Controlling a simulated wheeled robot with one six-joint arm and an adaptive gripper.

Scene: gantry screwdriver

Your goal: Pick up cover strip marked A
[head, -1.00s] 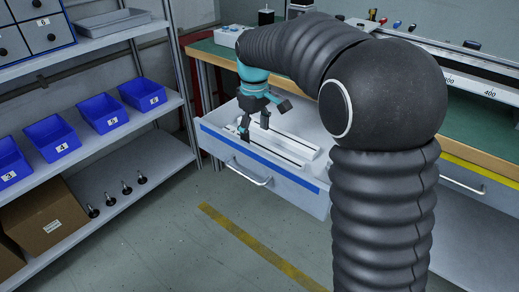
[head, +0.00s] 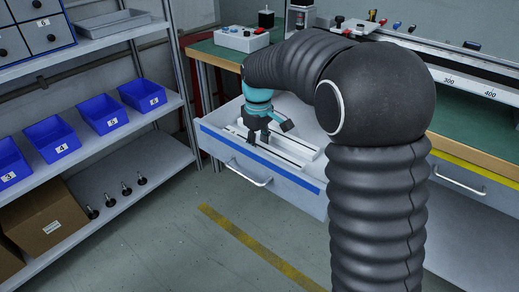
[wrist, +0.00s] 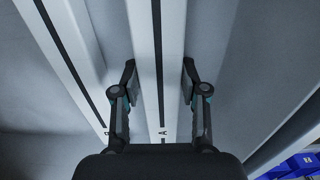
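The cover strip marked A (wrist: 174,40) is a long white strip with a dark line along it, its letter showing near the bottom centre of the wrist view. My gripper (wrist: 159,78) is open, with one finger on each side of this strip. A gap seems to show beside each fingertip, but I cannot tell how deep they reach. In the head view my gripper (head: 262,138) points down into the open drawer (head: 222,145), over the strips. A second white strip (wrist: 82,50) with a dark line lies to the left, its mark too small to read.
The drawer's front wall has a blue band and a handle (head: 250,174). A green-topped workbench (head: 215,52) stands above it, bearing a control box (head: 241,38). Blue bins (head: 100,112) sit on the shelf at left. The floor before the drawer is clear.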

